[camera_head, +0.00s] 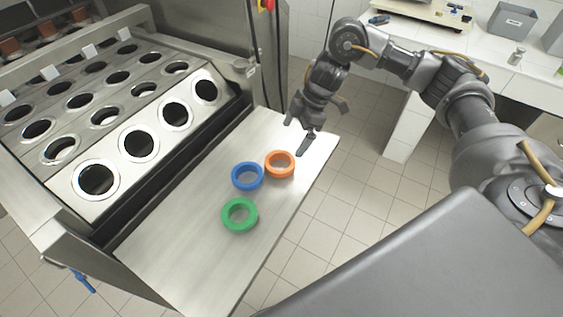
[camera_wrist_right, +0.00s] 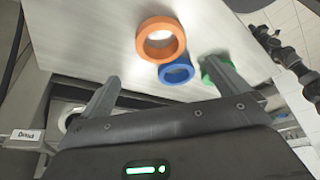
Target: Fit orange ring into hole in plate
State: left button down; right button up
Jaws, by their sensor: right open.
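The orange ring (camera_head: 279,164) lies flat on the steel shelf (camera_head: 190,240), touching or very close to the blue ring (camera_head: 247,176). In the right wrist view the orange ring (camera_wrist_right: 160,38) is ahead of the fingers, with the blue ring (camera_wrist_right: 176,70) beside it. The plate (camera_head: 60,184) at the left has rows of round holes; its front row has a hole (camera_head: 97,180) near the left end. My right gripper (camera_head: 303,140) is open and empty above the shelf's right end, just beyond the orange ring. My left gripper is not in view.
A green ring (camera_head: 240,215) lies on the shelf nearer to me; it is partly hidden by a finger in the wrist view. The shelf's left part is bare. A white counter (camera_head: 420,40) with a grey bin (camera_head: 511,22) stands at the back right. Tiled floor lies between.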

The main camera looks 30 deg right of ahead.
send_near(278, 154)
jog(key=s+a+f, duration=0.2)
jog(key=shift+s+a+f, duration=0.1)
jog(key=shift+s+f, duration=0.2)
jog(key=shift+x, duration=2.6)
jog(key=c, duration=1)
jog(key=shift+c, duration=0.2)
jog(key=shift+r, duration=0.1)
